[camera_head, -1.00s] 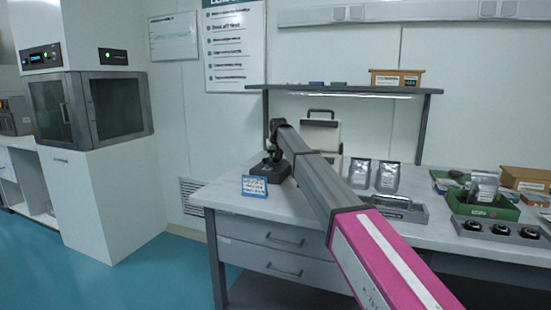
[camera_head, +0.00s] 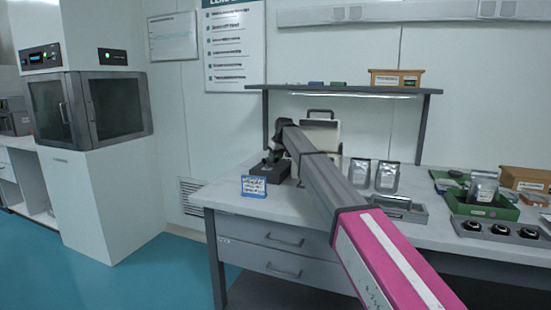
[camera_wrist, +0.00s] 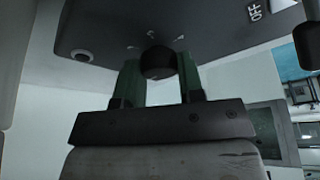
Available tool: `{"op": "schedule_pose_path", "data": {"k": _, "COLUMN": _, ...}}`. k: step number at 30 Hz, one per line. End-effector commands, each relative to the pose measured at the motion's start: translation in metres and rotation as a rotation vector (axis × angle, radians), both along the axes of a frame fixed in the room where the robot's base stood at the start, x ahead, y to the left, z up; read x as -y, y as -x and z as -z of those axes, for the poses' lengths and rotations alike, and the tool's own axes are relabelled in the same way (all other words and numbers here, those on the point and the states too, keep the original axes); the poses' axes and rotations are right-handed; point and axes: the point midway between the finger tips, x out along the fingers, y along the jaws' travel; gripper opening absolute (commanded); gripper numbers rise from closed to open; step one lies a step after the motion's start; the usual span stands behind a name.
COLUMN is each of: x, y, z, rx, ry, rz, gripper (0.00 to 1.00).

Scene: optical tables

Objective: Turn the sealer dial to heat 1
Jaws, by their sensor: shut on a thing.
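The sealer (camera_head: 258,175) is a dark box at the left end of the table, behind a small blue-edged sign. In the wrist view its dark panel (camera_wrist: 110,28) fills the top, with an "OFF" label (camera_wrist: 257,10) at the upper right. The dial (camera_wrist: 158,63) is a round black knob on that panel. My gripper (camera_wrist: 160,72) has green fingers, one on each side of the dial, and is shut on it. In the head view my gripper (camera_head: 272,156) is small and dark above the sealer. The dial's pointer and the heat marks around it are not readable.
The sign (camera_head: 254,187) stands at the sealer's front. Two silver pouches (camera_head: 373,176) and a grey tray (camera_head: 402,210) are on the table (camera_head: 225,198) to the right. A shelf (camera_head: 350,90) runs above the back. The floor to the left is clear.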

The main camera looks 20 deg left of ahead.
Motion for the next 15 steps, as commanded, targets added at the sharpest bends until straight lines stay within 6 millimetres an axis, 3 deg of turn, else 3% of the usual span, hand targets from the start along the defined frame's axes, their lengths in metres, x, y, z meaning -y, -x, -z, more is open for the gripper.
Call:
{"op": "schedule_pose_path", "data": {"k": 7, "x": -0.0001, "y": 0.0000, "z": -0.0004, "rx": 0.001, "ry": -0.001, "rz": -0.001, "gripper": 0.12}}
{"op": "schedule_pose_path", "data": {"k": 8, "x": -0.0002, "y": 0.0000, "z": -0.0004, "rx": 0.001, "ry": -0.001, "rz": -0.001, "gripper": 0.45}}
{"op": "schedule_pose_path", "data": {"k": 9, "x": -0.0002, "y": 0.0000, "z": -0.0004, "rx": 0.001, "ry": -0.001, "rz": -0.001, "gripper": 0.58}}
{"op": "schedule_pose_path", "data": {"k": 15, "x": -0.0001, "y": 0.0000, "z": -0.0001, "rx": 0.001, "ry": -0.001, "rz": 0.000, "gripper": 0.61}}
